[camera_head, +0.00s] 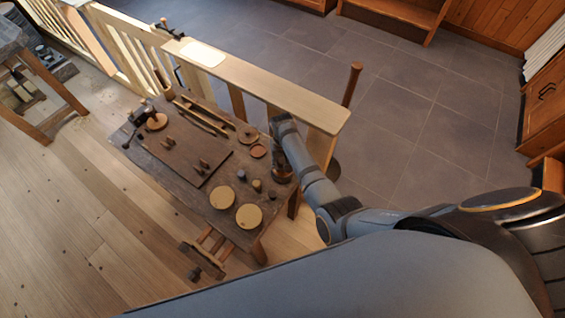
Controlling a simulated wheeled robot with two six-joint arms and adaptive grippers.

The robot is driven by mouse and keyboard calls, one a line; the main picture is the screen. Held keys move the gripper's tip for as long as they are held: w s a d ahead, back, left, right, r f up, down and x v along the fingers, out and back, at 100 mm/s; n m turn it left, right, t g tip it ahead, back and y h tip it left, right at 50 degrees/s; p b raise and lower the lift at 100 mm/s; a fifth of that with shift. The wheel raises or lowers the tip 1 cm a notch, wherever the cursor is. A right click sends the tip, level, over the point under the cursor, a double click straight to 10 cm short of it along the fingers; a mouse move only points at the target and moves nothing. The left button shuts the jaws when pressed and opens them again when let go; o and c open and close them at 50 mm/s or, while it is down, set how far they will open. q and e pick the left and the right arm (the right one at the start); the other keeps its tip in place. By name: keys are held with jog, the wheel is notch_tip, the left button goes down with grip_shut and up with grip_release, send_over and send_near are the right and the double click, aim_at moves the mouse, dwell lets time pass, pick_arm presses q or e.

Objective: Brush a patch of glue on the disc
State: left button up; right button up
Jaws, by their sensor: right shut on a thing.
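Two pale round discs lie near the table's front right corner: one disc (222,197) and a second disc (249,215) beside it. Which one is the task's disc I cannot tell. My right gripper (282,172) is at the table's right edge, above a dark round pot-like thing, apart from the discs. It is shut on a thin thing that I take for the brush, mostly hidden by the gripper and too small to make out. I see no clear glue patch on either disc. My left gripper is not in view.
The dark wooden table (172,178) also carries a board with small upright pieces, long turned rods (200,117), a round disc (247,134), a reddish dish (258,151) and small pots (257,185). A wooden railing (265,83) runs close behind the table.

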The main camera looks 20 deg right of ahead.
aim_at(283, 161)
jog(key=shift+f, duration=0.1)
jog(key=shift+f+b, duration=0.3)
jog(key=shift+f, duration=0.1)
dwell(0.4)
jog(key=shift+s, duration=0.1)
dwell(1.4)
notch_tip(283, 161, up, 7)
jog(key=p, duration=0.8)
jog(key=shift+f, duration=0.1)
